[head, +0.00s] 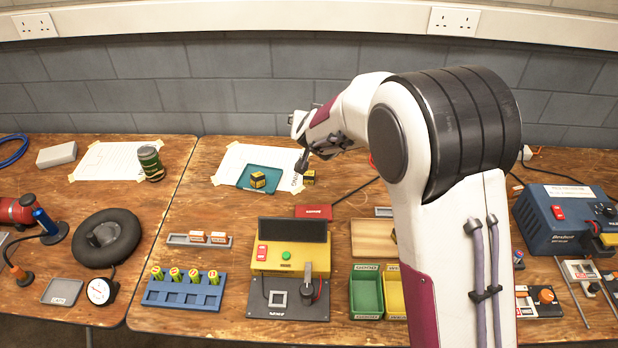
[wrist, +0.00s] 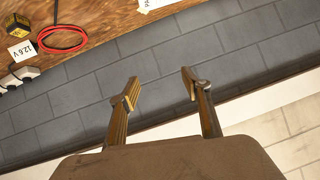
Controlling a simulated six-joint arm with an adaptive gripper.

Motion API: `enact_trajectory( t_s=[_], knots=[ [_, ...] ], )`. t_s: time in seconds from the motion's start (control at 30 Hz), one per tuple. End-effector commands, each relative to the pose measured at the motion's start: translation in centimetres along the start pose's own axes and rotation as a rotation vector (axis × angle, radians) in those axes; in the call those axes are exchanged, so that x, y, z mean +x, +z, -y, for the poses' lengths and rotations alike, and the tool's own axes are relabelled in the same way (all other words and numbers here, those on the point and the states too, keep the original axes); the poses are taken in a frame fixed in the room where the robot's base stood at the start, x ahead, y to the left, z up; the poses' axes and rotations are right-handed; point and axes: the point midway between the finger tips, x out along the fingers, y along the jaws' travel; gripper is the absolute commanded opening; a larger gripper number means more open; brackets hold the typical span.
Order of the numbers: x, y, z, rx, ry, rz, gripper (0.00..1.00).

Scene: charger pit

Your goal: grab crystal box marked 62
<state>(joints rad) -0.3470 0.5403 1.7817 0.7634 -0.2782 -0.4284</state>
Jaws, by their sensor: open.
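No marking 62 is legible in either view, so I cannot tell which thing is the crystal box.
A yellow-and-grey machine (head: 290,258), green bin (head: 366,292) and yellow bin (head: 394,292) stand at the front. A blue power unit (head: 566,218) is at right. A red cable (wrist: 62,40) lies near the wall (wrist: 160,65).

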Motion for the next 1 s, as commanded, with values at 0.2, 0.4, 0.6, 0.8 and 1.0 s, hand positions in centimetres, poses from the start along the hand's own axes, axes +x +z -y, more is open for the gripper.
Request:
enact_trajectory(
  t_s=[0.2,0.4,0.6,0.8,1.0],
  knots=[
    [4.3,2.7,0.2,-0.002,0.059,-0.031,0.48],
    [7.6,5.4,0.0,-0.010,0.121,-0.060,0.48],
    [10.4,8.6,-0.6,-0.025,0.190,-0.085,0.48],
    [12.2,11.1,-1.1,-0.040,0.246,-0.106,0.48],
    [12.8,12.2,-1.4,-0.047,0.271,-0.113,0.48]
  ],
)
